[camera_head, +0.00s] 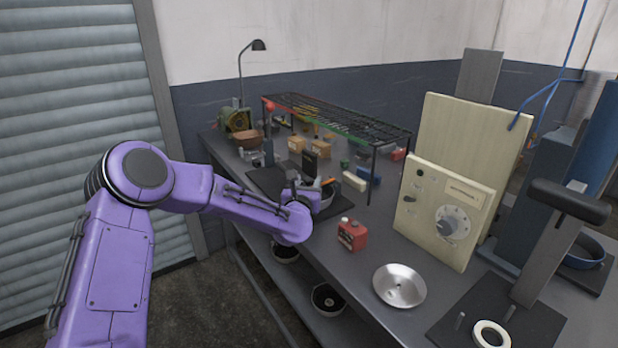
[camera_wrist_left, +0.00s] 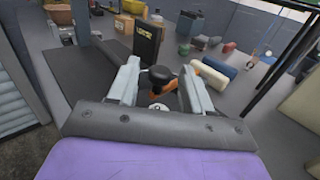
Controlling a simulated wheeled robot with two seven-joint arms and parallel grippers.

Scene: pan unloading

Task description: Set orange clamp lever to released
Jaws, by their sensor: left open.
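The orange clamp lever (camera_wrist_left: 207,73) shows in the left wrist view. It runs from beside a round black knob (camera_wrist_left: 160,75) to the right, partly hidden behind one finger. In the head view a small orange piece of it (camera_head: 328,182) shows just beyond my wrist. My left gripper (camera_wrist_left: 161,70) is open, with the knob between its two fingers and nothing visibly clamped. In the head view the left gripper (camera_head: 303,187) is low over the bench by a dark mat. Contact between fingers and lever cannot be told. My right gripper is not in view.
A black box (camera_wrist_left: 147,40) stands just beyond the fingers. A wire rack (camera_head: 335,118) spans the bench behind. A red can (camera_head: 351,234), a metal dish (camera_head: 399,286) and a cream control panel (camera_head: 445,212) stand to the right. Bare bench lies around the can.

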